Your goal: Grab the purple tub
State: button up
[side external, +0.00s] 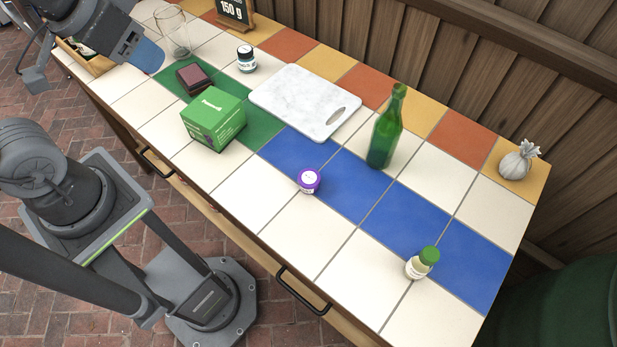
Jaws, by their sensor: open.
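My gripper (97,48) is at the top left of the view, above the far left end of the counter and well away from the tub. It is open, and I see nothing held in it. Nothing hides the tub.
A green box (213,119) and a white cutting board (303,101) lie left of and behind the tub. A green bottle (384,135) stands to its right, and a green-capped jar (422,263) stands nearer the front right. The tiles around the tub are clear.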

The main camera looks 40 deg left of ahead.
jog(key=o, duration=0.8)
jog(key=shift+c, duration=0.2)
jog(key=m+g, duration=0.6)
jog(key=m, duration=1.3)
send_over(309, 177)
jog(key=f, duration=2.7)
jog(key=shift+w+d+f, duration=0.1)
jog(key=shift+w+d, duration=0.05)
jog(key=shift+w, duration=0.1)
jog(key=shift+s+f, duration=0.15)
jog(key=shift+f, duration=1.3)
jog(key=shift+s+f, duration=0.15)
jog(key=shift+f, duration=1.25)
